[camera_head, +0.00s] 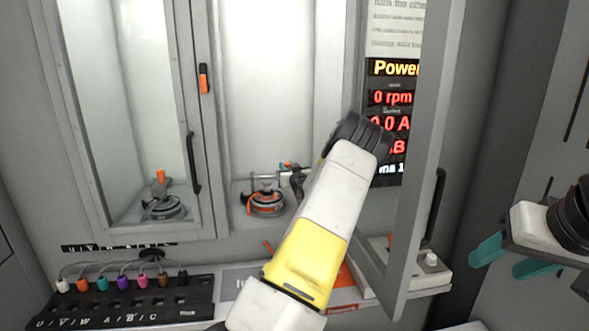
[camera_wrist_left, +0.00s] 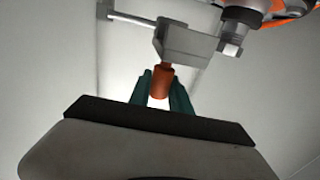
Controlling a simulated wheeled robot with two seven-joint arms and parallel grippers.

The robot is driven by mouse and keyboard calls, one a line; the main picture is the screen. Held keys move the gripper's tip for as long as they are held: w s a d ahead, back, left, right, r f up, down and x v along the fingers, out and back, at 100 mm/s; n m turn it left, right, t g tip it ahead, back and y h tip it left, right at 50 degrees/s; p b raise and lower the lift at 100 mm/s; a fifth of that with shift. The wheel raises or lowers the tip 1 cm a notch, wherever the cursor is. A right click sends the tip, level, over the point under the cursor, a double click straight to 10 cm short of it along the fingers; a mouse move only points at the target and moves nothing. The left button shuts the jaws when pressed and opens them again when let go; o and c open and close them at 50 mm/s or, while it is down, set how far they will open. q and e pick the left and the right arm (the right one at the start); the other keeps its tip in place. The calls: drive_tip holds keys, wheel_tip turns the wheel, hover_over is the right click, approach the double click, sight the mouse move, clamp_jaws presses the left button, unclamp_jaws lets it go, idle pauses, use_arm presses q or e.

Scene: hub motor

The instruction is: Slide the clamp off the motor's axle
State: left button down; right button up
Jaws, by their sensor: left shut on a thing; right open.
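The hub motor (camera_head: 264,201), dark and round with orange parts, sits low in the open middle chamber. My left arm reaches across the chamber mouth to it. In the left wrist view, my left gripper's teal fingers (camera_wrist_left: 162,92) are shut on the orange handle of the grey clamp (camera_wrist_left: 192,40). Part of the motor (camera_wrist_left: 285,12) shows at the top right, close beside the clamp. I cannot tell whether the clamp is still around the axle. My right gripper (camera_head: 509,259) is open and empty at the far right, away from the chamber.
The chamber's open door (camera_head: 430,140) stands right of my left arm. A closed glass-fronted chamber on the left shows another motor (camera_head: 163,207) with an orange-handled part. A black connector panel (camera_head: 130,305) with coloured plugs lies front left. A display (camera_head: 392,98) reads 0 rpm.

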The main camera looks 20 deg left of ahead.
use_arm(q)
drive_tip(key=w+d, duration=0.2)
drive_tip(key=d, duration=0.2)
drive_tip(key=shift+w+d, duration=0.35)
drive_tip(key=shift+w, duration=0.05)
drive_tip(key=c, duration=1.2)
unclamp_jaws()
drive_tip(key=shift+d, duration=0.1)
drive_tip(key=v, duration=0.7)
drive_tip(key=shift+s+d, duration=0.2)
drive_tip(key=shift+s, duration=0.05)
drive_tip(key=shift+s, duration=0.1)
